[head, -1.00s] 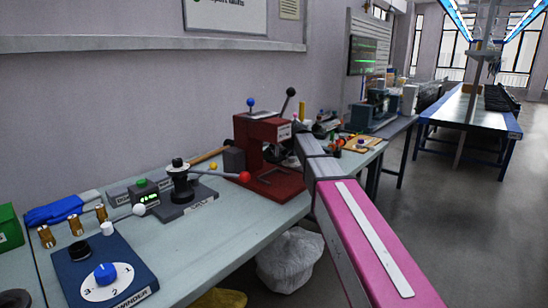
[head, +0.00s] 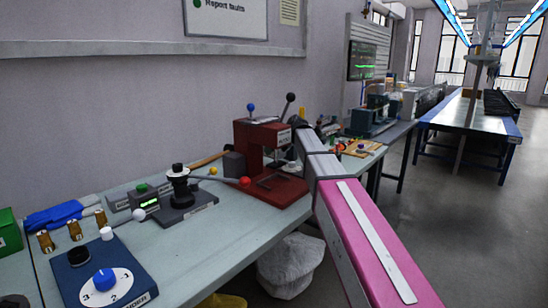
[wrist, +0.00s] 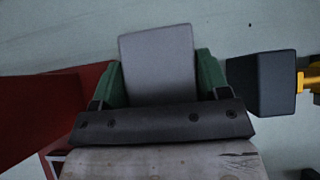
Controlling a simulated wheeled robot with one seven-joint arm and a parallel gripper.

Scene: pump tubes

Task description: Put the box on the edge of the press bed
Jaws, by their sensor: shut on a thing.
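The grey box (wrist: 158,65) is held between the green fingers of my gripper (wrist: 160,80) in the wrist view. The fingers press on its two sides, and its far end sticks out past them. The red press (head: 258,150) stands on the bench in the head view, with its flat red press bed (head: 275,194) at its foot. Red parts of the press (wrist: 40,105) fill the left of the wrist view, close beside my gripper. In the head view my gripper and the box are hidden around the press and my arm.
A dark mallet head (wrist: 262,83) with a yellowish handle is close right of the box in the wrist view. It stands beside the press in the head view (head: 234,163). A lever device (head: 180,195) and a winder (head: 105,275) occupy the bench to the left.

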